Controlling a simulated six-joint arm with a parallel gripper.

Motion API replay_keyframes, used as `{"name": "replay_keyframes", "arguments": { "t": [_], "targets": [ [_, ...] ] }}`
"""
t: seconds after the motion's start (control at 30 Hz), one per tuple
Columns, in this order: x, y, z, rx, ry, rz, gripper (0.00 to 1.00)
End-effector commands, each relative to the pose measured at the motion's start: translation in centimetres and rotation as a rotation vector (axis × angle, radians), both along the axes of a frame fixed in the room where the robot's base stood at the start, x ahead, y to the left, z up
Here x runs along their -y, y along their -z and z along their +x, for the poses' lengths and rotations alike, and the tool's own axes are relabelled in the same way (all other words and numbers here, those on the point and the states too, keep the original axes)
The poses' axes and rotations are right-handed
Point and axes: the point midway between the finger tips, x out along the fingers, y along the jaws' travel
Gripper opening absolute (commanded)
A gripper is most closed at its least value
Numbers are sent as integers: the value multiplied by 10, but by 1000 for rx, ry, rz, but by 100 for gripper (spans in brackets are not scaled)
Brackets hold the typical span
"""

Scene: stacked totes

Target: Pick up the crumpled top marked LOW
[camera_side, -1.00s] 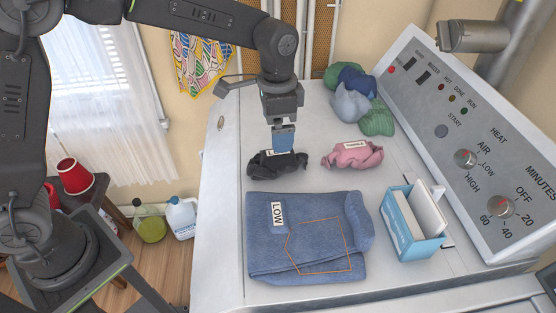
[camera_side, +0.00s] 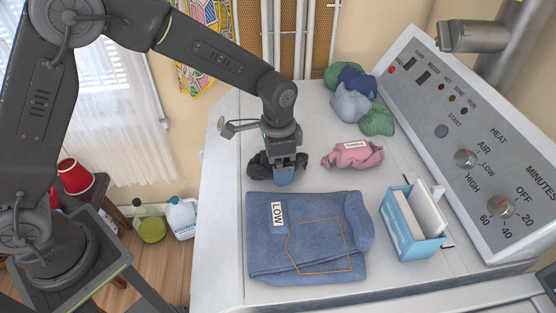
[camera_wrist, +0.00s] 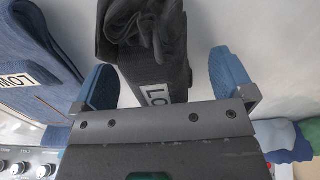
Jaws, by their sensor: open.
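The crumpled dark top (camera_side: 259,167) lies on the white machine top, behind the folded jeans. My gripper (camera_side: 284,176) is low over it and hides its middle in the side view. In the wrist view, the dark top (camera_wrist: 150,45) lies between the two blue fingertips of my gripper (camera_wrist: 164,82). The fingers are open, one on each side, with gaps visible. Its white tag (camera_wrist: 157,94) shows the letters "LO"; the rest is hidden by the gripper body.
Folded blue jeans (camera_side: 300,215) with a LOW tag lie in front. A crumpled pink garment (camera_side: 353,155) with a tag lies to the right. Balled garments (camera_side: 352,103) lie behind. A blue box (camera_side: 410,232) and the control panel (camera_side: 480,150) stand at right.

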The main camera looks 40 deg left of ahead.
Motion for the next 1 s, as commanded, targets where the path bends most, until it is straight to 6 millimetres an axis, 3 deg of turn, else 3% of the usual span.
{"name": "replay_keyframes", "arguments": {
  "t": [0.07, 0.57, 1.0],
  "targets": [
    [0, 0, 0, 0, 0, 0, 95],
    [0, -1, 0, 1, 0, -1, 47],
    [0, -12, 1, 4, 0, -1, 46]
  ]
}}
